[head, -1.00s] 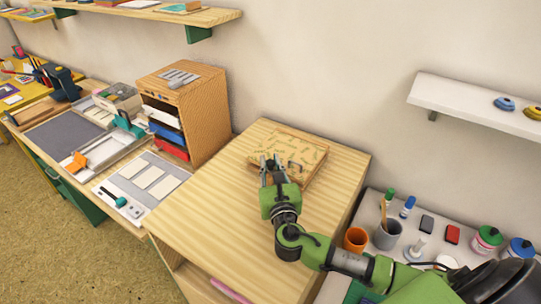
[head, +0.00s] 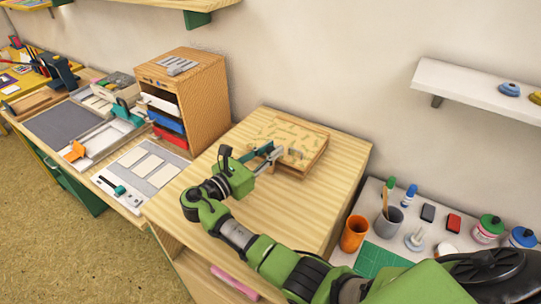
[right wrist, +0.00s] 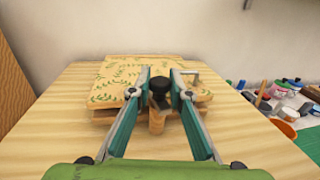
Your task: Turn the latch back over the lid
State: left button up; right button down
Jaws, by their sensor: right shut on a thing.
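A shallow wooden box with a leaf-patterned lid (head: 292,136) lies on the wooden cabinet top; the lid also shows in the right wrist view (right wrist: 115,80). At the box's near edge, the right wrist view shows a dark round knob (right wrist: 158,86) above a small wooden piece (right wrist: 156,122), seemingly the latch. The latch's exact angle to the lid is partly hidden by the fingers. My left gripper is not in view.
The cabinet top (head: 200,200) is clear around the box. A drawer unit (head: 190,90) stands to the left. An orange cup (head: 354,233), a grey cup (head: 387,224) and several inkpads and bottles are on the lower white table at right. A wall shelf (head: 470,98) is above.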

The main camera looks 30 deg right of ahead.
aim_at(270, 149)
jog(key=shift+m+g+h+b, duration=0.4)
jog(key=shift+m+g+b, duration=0.7)
jog(key=shift+g, duration=0.5)
jog(key=c, duration=1.9)
grip_release()
jog(key=shift+r, duration=0.1)
notch_tip(270, 149, up, 10)
jog(key=shift+f, duration=0.1)
